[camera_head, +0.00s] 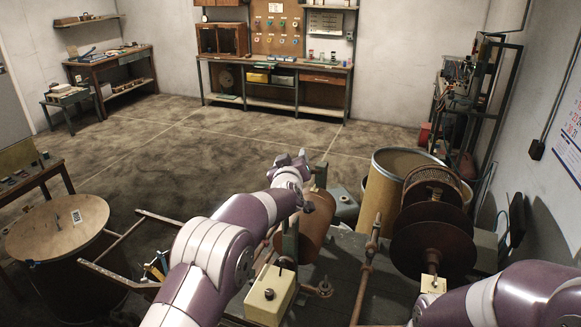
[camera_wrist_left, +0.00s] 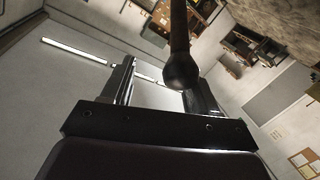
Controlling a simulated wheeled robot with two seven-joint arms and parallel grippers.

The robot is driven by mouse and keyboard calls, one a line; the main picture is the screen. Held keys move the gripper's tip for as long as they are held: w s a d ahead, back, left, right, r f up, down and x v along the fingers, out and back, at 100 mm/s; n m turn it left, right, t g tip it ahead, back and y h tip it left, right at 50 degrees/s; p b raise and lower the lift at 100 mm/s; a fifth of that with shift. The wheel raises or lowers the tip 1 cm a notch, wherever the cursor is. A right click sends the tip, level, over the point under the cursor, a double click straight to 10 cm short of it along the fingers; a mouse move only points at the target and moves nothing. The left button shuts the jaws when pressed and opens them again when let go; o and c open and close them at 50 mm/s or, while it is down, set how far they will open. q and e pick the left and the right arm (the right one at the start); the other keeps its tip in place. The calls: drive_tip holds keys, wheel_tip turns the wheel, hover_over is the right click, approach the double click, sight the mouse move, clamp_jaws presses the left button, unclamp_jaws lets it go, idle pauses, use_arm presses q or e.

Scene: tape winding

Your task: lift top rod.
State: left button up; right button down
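My left arm reaches forward over the machine in the head view, and its left gripper (camera_head: 318,178) is at the far end of that arm, partly hidden by the wrist. In the left wrist view the two fingers (camera_wrist_left: 160,85) are apart. A dark rod with a round ball end (camera_wrist_left: 183,70) shows at the finger opening, nearer the right finger; I cannot tell whether it touches. A dark knob (camera_head: 308,206) shows just below the gripper in the head view. My right arm enters at the lower right; its gripper is out of view.
A brown roll (camera_head: 318,228) sits beneath the left wrist. Dark round spool discs (camera_head: 432,245) and a yellow drum (camera_head: 378,200) are further right. A cream block (camera_head: 270,294) is in front. Open floor lies beyond.

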use_arm(q)
drive_tip(key=shift+s+b, duration=0.35)
drive_tip(key=shift+s, duration=0.05)
drive_tip(key=s+r+b, duration=0.1)
drive_tip(key=s+b, duration=0.4)
drive_tip(key=s, duration=0.6)
drive_tip(key=shift+s+a+r, duration=0.15)
drive_tip(key=shift+s+r, duration=0.15)
